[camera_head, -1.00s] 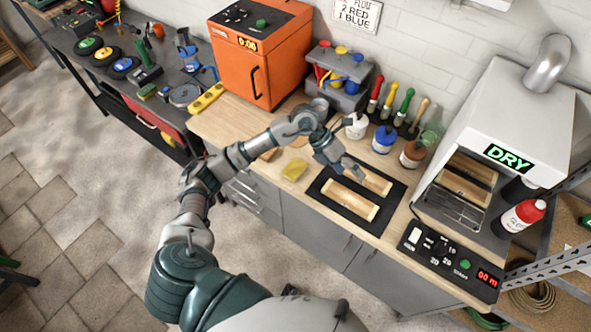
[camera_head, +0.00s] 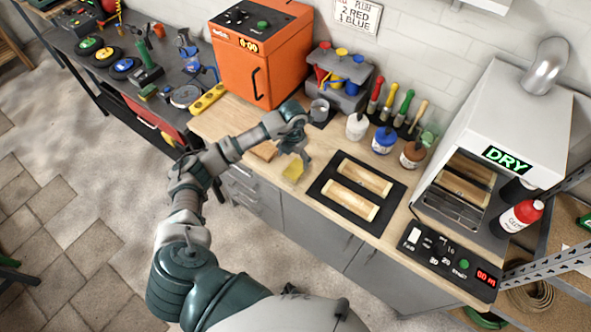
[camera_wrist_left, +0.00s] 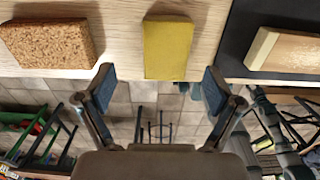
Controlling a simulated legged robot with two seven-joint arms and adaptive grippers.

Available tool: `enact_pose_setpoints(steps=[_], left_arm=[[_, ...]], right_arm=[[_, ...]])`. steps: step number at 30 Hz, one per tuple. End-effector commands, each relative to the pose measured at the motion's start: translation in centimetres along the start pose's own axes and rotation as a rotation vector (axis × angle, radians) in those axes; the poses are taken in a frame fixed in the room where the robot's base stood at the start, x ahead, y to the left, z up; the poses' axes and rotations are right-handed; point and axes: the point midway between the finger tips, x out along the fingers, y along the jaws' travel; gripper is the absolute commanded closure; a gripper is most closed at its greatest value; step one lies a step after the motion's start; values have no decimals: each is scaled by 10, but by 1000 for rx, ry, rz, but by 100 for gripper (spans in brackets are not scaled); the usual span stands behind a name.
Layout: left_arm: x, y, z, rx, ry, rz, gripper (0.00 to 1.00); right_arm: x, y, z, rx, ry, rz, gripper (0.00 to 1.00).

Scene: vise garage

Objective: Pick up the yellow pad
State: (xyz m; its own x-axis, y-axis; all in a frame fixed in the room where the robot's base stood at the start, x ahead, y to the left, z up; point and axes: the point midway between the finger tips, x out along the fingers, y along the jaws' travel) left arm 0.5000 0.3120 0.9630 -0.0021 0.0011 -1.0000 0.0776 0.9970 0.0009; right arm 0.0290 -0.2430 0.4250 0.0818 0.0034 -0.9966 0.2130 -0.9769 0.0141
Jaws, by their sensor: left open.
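The yellow pad (camera_head: 293,171) lies flat on the wooden worktop near its front edge, left of the black mat. In the left wrist view the yellow pad (camera_wrist_left: 167,48) is ahead of the gap between the fingers, with nothing touching it. My left gripper (camera_head: 299,157) hovers above and just behind the pad in the head view. Its two fingers stand wide apart and empty in the wrist view (camera_wrist_left: 158,92). My right gripper is not in view.
A cork block (camera_wrist_left: 50,44) lies left of the pad. The black mat (camera_head: 322,193) with two wooden pieces (camera_head: 352,201) is to the right. A grey cup (camera_head: 319,110), paint jars (camera_head: 384,140) and an orange oven (camera_head: 256,62) stand behind.

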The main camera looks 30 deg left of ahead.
Motion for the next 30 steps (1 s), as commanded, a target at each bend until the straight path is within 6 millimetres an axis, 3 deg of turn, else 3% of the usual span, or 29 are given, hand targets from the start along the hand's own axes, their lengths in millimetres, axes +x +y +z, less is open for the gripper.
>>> enact_pose_setpoints(steps=[5,12,21,27,30], left_arm=[[14,-4,-1,1,2,-1,8],[50,-9,-2,0,2,-1,8],[56,-8,-1,1,-2,0,8],[56,-8,-1,1,-2,0,58],[56,-8,-1,1,-1,0,62]], right_arm=[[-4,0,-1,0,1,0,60],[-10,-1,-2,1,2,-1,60],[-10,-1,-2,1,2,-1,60],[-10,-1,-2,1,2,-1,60],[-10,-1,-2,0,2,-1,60]])
